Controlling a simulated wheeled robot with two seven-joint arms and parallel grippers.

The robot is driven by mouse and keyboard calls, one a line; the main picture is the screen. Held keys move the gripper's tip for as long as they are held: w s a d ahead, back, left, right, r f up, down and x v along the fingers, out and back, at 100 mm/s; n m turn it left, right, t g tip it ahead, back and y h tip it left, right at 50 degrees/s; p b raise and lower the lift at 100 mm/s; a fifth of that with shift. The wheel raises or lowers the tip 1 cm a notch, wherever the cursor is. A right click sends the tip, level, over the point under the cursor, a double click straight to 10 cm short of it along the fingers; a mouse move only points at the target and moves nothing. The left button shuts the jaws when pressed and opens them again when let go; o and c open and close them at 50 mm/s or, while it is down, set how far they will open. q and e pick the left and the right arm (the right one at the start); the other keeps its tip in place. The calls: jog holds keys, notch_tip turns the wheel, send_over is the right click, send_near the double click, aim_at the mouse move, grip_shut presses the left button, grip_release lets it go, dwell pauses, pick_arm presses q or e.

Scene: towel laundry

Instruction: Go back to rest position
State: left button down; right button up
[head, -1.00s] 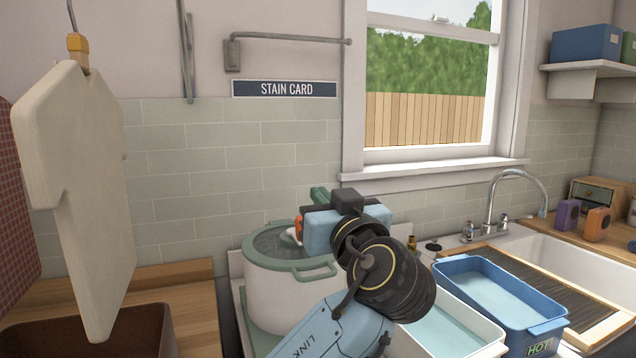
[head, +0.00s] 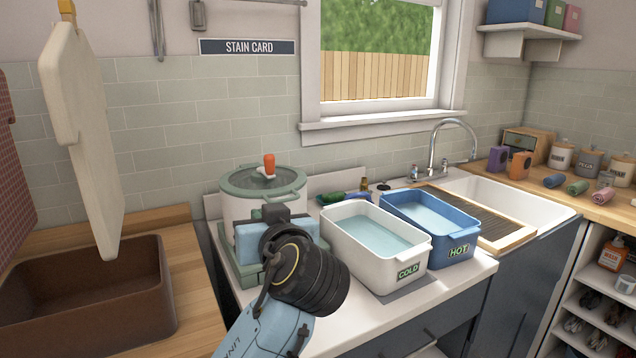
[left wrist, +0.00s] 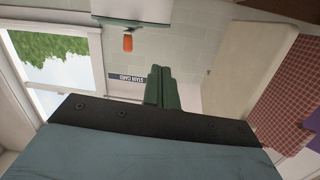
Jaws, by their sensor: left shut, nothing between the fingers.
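My left gripper (head: 272,218) is in front of the white pot (head: 236,208), its blue and black body covering part of the pot's front. The fingertips are hidden in the head view. In the left wrist view the two green fingers (left wrist: 162,88) are pressed together with nothing between them. The pot wears a green-rimmed glass lid (head: 235,181) with an orange knob (head: 269,166); the knob also shows in the left wrist view (left wrist: 128,42). My right gripper is not in view.
A white COLD tub (head: 350,254) and a blue HOT tub (head: 432,238) hold water, right of the arm. A drain board (head: 490,222) and sink (head: 535,207) lie beyond.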

pick_arm(q)
jog(key=s+a+f+m+g+h, duration=0.1)
jog(key=s+a+f+g, duration=0.2)
jog(key=f, duration=0.5)
jog(key=s+a+f+m+g+h, duration=0.1)
jog(key=s+a+f+g+h, duration=0.1)
jog(key=s+f, duration=0.55)
jog(key=s+a+f+m+g+h, duration=0.1)
jog(key=s+a+f+g, duration=0.15)
jog(key=f, duration=0.65)
jog(key=s+a+f+m+g+h, duration=0.25)
jog(key=s+f, duration=0.25)
jog(key=s, duration=0.6)
jog(key=s+a+f+m+g+h, duration=0.1)
jog(key=s+a+f+g, duration=0.3)
jog(key=s, duration=0.6)
notch_tip(320, 180, down, 25)
jog(key=s+t, duration=0.1)
jog(key=s, duration=0.1)
jog(key=s+a+f, duration=0.2)
jog(key=s+f, duration=0.5)
jog(key=s, duration=0.1)
jog(key=s+a+f+g, duration=0.1)
jog(key=s+a+f, duration=0.1)
jog(key=s+f, duration=0.6)
jog(key=shift+s+a+f+y, duration=0.2)
jog(key=shift+a+y, duration=0.2)
jog(key=shift+y, duration=0.05)
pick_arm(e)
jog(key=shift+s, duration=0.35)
